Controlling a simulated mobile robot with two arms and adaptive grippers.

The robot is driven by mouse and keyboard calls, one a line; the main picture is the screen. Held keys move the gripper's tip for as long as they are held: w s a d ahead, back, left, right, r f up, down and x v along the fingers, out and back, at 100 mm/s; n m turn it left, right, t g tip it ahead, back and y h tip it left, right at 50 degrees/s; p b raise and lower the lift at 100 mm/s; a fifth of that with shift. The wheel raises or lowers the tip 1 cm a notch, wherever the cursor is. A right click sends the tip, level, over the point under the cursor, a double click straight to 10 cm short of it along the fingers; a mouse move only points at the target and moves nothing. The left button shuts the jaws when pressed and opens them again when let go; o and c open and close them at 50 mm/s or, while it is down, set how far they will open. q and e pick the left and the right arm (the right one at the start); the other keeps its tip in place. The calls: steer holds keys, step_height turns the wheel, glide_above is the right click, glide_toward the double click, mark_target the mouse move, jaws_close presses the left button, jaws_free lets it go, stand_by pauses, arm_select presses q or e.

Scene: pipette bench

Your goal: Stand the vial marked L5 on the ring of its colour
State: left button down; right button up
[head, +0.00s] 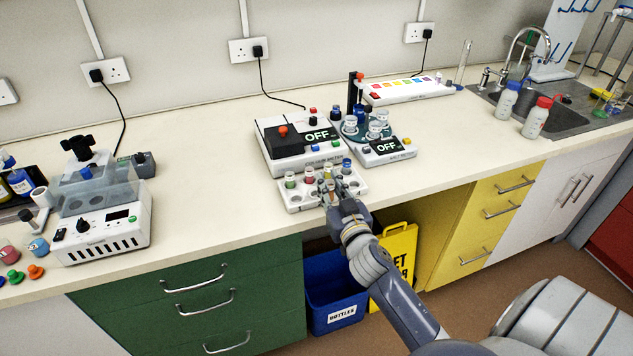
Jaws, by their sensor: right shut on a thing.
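A white vial rack (293,207) stands near the front edge of the bench. In it are small vials, among them a green-marked vial (290,179), a red-marked vial (309,174) and a blue-capped vial (347,165). My right gripper (331,187) is over the middle of the rack, shut on a vial that its fingers mostly hide. A yellowish top shows just beyond the fingers. The vial labels are too small to read, so I cannot tell which is L5. I cannot make out coloured rings clearly. My left gripper is not in view.
Behind the rack stand a white device with an OFF display (277,158) and a second one with a round carousel (396,157). A white strip with coloured patches (415,94) lies at the back.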

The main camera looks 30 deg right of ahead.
steer(key=w, duration=0.4)
steer(key=shift+f, duration=0.2)
steer(key=shift+w+a+f, duration=0.1)
steer(key=shift+w+f, duration=0.3)
steer(key=shift+f, duration=0.25)
steer(key=shift+w+f, duration=0.35)
steer(key=shift+f, duration=0.65)
steer(key=shift+f, duration=0.15)
steer(key=o, duration=0.9)
steer(key=shift+c, duration=0.2)
